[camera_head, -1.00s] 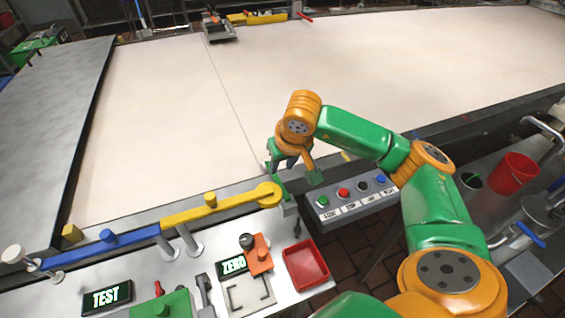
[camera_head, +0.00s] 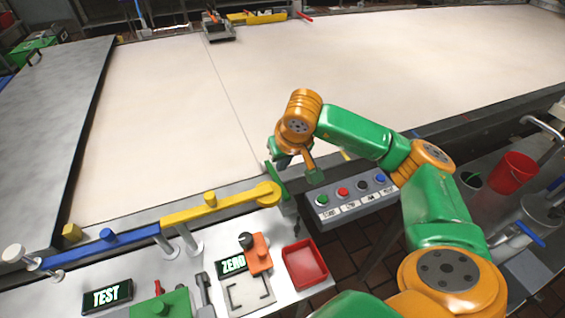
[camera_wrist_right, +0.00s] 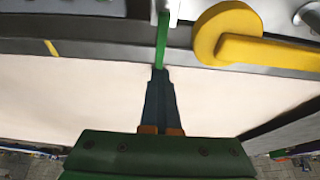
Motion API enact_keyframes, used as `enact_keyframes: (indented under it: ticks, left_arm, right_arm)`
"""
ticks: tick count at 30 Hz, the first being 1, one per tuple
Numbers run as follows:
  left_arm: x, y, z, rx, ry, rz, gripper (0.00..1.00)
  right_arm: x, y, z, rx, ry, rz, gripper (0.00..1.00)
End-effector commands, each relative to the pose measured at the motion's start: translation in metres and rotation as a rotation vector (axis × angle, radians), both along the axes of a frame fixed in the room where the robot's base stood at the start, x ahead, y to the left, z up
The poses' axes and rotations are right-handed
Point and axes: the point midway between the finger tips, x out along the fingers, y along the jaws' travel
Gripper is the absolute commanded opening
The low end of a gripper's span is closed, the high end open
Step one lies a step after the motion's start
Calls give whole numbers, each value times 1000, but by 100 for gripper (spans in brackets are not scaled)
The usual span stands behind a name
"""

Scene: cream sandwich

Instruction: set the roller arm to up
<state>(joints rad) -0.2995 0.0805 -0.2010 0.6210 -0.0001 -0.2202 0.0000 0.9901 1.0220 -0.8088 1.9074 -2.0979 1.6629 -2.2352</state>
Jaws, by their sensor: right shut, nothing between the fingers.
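A narrow green bar (camera_head: 277,184), which looks like the roller arm, stands beside the round end of the yellow bar, at the near edge of the pale belt. In the head view it slants, its upper end toward the belt. In the right wrist view the green bar (camera_wrist_right: 162,42) runs straight up from the fingertips. My right gripper (camera_wrist_right: 158,72) is shut and empty, its tips at or very near the bar's end; contact is unclear. In the head view my right gripper (camera_head: 284,160) is partly hidden by its wrist. My left gripper is out of view.
The yellow bar (camera_head: 225,202) and blue bar (camera_head: 100,246) line the belt's near edge. A button box (camera_head: 350,199) sits right of the gripper. A red tray (camera_head: 305,264) and an orange block (camera_head: 259,254) are on the near bench. The belt (camera_head: 330,75) is clear beyond.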

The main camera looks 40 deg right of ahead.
Motion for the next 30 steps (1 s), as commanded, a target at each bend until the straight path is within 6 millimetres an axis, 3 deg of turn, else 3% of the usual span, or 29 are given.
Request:
enact_keyframes:
  ticks: [16, 21, 22, 30]
  left_arm:
    - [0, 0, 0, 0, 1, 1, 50]
    - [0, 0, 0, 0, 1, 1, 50]
    - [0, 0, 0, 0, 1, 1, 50]
    - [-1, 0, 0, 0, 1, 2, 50]
  right_arm:
    - [0, 0, 0, 0, 0, 0, 0]
    - [0, 0, 0, 0, 0, 0, 46]
    - [0, 0, 0, 0, 0, 0, 50]
    - [0, 0, 1, 0, 0, 0, 50]
